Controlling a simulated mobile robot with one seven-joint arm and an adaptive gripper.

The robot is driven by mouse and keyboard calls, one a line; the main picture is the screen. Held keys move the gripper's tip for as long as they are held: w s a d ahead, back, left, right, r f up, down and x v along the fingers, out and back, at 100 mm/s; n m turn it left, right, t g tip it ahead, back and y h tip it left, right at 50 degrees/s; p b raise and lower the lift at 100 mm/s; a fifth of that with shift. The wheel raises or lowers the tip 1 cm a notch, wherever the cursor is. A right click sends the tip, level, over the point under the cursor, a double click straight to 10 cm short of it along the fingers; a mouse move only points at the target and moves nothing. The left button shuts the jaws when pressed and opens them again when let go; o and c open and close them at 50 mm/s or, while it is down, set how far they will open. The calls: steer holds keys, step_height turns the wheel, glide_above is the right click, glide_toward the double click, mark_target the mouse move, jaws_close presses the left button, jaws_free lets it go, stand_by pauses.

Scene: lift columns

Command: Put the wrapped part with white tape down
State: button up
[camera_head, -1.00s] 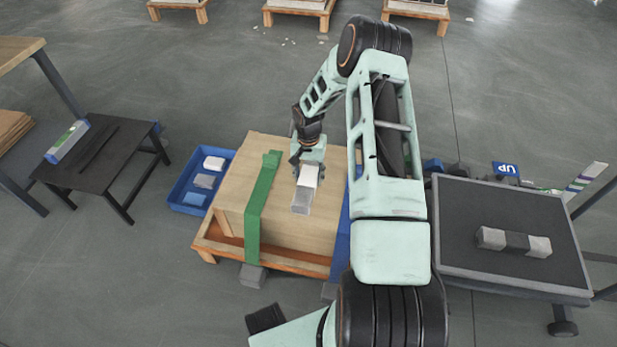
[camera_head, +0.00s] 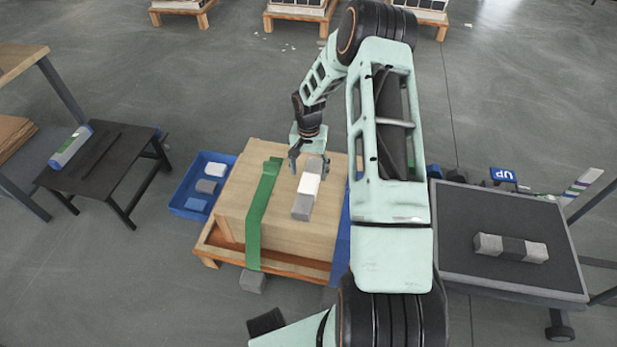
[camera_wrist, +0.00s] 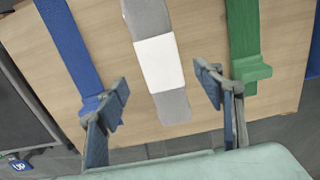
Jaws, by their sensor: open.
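The wrapped part with white tape (camera_head: 308,184) is a grey bar with a white band round its middle. It lies on top of the wooden crate (camera_head: 232,196), between a green strap and a blue strap. In the wrist view the part (camera_wrist: 160,62) lies flat on the wood. My gripper (camera_head: 309,170) is at the far end of the part, with its fingers spread. In the wrist view my gripper (camera_wrist: 165,95) is open and empty, one finger on each side of the part and apart from it.
The green strap (camera_head: 262,205) and blue strap (camera_wrist: 72,50) run over the crate. A blue bin (camera_head: 184,200) with small blocks stands left. A black table (camera_head: 105,165) is further left. A cart (camera_head: 480,215) at right carries another grey bar with a dark band (camera_head: 512,248).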

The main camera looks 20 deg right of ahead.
mark_target(308, 183)
step_height(308, 183, up, 5)
steer(key=shift+r+p, duration=0.1)
steer(key=shift+p, duration=0.45)
